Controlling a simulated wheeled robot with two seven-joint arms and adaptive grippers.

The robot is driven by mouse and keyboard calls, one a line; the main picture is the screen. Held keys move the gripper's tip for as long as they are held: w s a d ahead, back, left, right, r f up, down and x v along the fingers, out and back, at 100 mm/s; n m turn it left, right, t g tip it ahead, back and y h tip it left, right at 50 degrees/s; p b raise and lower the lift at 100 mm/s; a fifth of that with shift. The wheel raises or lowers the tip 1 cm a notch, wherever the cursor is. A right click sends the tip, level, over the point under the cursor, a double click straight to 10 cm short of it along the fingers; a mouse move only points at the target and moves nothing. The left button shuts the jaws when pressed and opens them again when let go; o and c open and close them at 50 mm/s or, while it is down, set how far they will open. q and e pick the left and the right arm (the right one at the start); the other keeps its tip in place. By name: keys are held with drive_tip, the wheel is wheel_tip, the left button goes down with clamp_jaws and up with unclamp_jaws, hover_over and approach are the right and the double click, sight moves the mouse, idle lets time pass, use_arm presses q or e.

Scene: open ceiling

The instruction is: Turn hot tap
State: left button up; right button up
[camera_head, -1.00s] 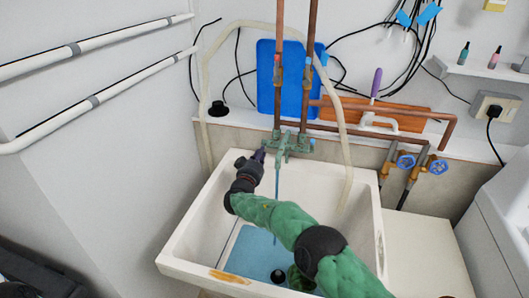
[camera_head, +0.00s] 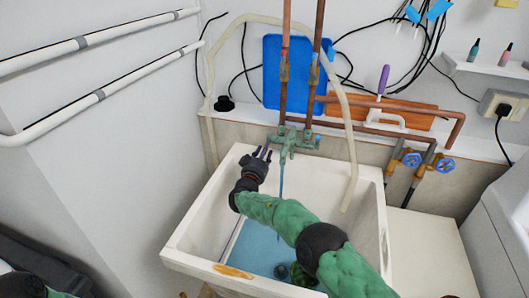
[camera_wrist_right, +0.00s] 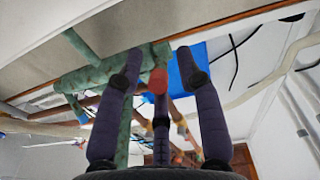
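The green, weathered tap (camera_head: 294,141) is on the wall above the sink, below two copper pipes. A thin blue stream (camera_head: 281,178) runs down from it. A blue mark shows at its right end. In the right wrist view, the tap body (camera_wrist_right: 88,77) is beyond the fingers, with a red knob (camera_wrist_right: 158,80) in line with the gap between them. My right gripper (camera_head: 263,153) is just left of the tap with its fingers spread; the wrist view also shows them apart (camera_wrist_right: 160,75) and holding nothing. Contact with the knob cannot be told. My left gripper is not seen.
The white sink (camera_head: 205,208) has blue water in its bottom. A pale hose (camera_head: 350,165) arches around the tap and hangs into the sink. Two blue-handled valves (camera_head: 428,161) are to the right. The wall bounds the space behind the tap.

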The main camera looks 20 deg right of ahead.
drive_tip(key=v, duration=1.2)
drive_tip(key=shift+r, duration=0.1)
